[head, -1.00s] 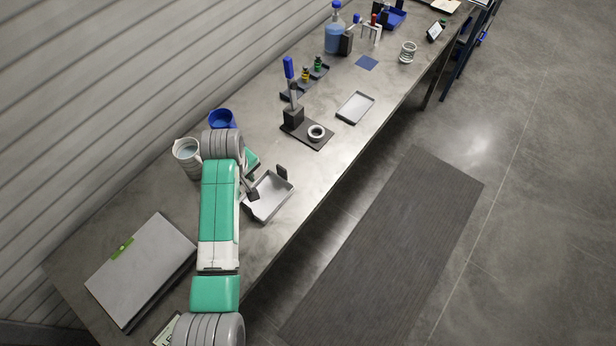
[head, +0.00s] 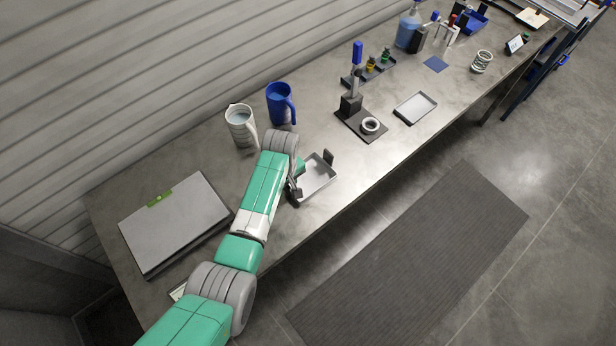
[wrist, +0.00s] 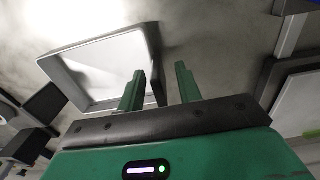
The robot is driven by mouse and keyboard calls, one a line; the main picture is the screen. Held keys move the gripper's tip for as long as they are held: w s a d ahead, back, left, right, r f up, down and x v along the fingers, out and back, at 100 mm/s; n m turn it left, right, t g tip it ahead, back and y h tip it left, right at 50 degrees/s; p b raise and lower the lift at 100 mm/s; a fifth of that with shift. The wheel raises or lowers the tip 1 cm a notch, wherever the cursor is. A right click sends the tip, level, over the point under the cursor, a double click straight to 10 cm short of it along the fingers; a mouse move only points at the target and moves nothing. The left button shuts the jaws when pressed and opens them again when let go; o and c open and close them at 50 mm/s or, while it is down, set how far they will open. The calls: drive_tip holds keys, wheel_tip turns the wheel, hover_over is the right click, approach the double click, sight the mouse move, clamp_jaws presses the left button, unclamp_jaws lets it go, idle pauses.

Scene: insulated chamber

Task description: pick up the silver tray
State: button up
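A shallow silver-grey tray (head: 319,179) with raised walls lies on the bench near the front edge, beside the end of my arm. It fills the upper left of the wrist view (wrist: 100,62). My gripper (wrist: 159,72) is open, with its two green fingers apart. In the wrist view the left finger overlaps the tray's near right corner, and the right finger is outside its right wall. I cannot tell whether either finger touches it. In the head view my arm hides part of the tray's left side, and the fingertips are not clear. A second, similar tray (head: 416,107) lies farther along the bench.
A dark upright piece (head: 328,157) stands at the near tray's far corner. A white jug (head: 240,126) and a blue jug (head: 280,104) stand behind my arm. A black stand (head: 362,123) holds a ring. A grey flat case (head: 175,225) lies left.

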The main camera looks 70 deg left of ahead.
drive_tip(key=shift+c, duration=0.4)
clamp_jaws()
drive_tip(key=shift+r, duration=0.1)
drive_tip(key=shift+r, duration=0.6)
wheel_tip(320, 180, up, 2)
drive_tip(key=shift+r+p, duration=0.2)
drive_tip(key=shift+p, duration=0.15)
drive_tip(key=s+d+p, duration=0.1)
drive_tip(key=s+d, duration=0.1)
drive_tip(key=d, duration=0.5)
drive_tip(key=s+d+r, duration=0.1)
drive_tip(key=s+d, duration=0.1)
drive_tip(key=d, duration=0.6)
drive_tip(key=shift+d+r+p, duration=0.15)
drive_tip(key=shift+d+p, duration=0.1)
drive_tip(key=shift+p, duration=0.15)
